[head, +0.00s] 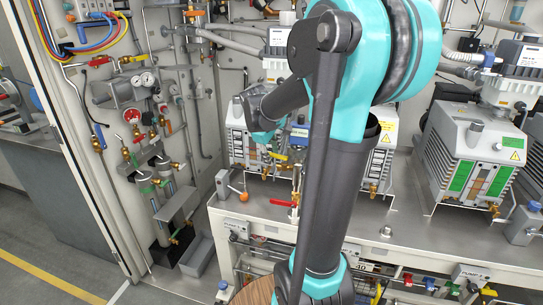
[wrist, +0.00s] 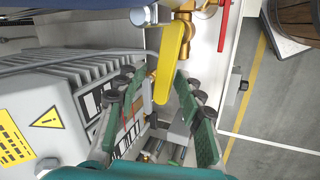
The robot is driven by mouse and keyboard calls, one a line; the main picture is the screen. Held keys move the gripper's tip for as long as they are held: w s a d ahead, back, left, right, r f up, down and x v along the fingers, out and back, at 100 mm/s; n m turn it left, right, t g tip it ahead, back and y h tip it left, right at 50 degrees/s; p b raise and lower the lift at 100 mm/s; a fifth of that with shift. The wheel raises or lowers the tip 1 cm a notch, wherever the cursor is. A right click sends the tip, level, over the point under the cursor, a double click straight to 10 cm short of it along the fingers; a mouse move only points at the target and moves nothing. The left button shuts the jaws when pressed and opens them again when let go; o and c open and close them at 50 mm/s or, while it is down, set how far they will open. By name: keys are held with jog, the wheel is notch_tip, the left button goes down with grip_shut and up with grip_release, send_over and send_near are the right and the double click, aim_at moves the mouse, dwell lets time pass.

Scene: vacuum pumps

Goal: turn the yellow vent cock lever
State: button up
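The yellow vent cock lever (wrist: 168,65) hangs from a brass valve body (wrist: 187,35) in the wrist view. In the head view the yellow lever (head: 278,156) is small, just below my gripper (head: 262,139). In the wrist view my gripper (wrist: 160,82) has its two green-padded fingers apart, one on each side of the lever's free end. A gap shows between the left finger and the lever. The right fingertip is very close to it; I cannot tell whether they touch. In the head view my arm hides part of the pump behind.
A grey pump housing (wrist: 40,115) with a yellow warning label lies close left of my gripper. A red lever (wrist: 225,22) is right of the brass valve. In the head view, an orange-ball lever (head: 243,196) and another red lever (head: 283,203) sit at the bench's front. Another pump (head: 470,155) stands right.

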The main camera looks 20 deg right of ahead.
jog(key=shift+r, duration=0.15)
jog(key=shift+v, duration=0.85)
jog(key=shift+s, duration=0.1)
jog(key=v, duration=0.6)
dwell(0.5)
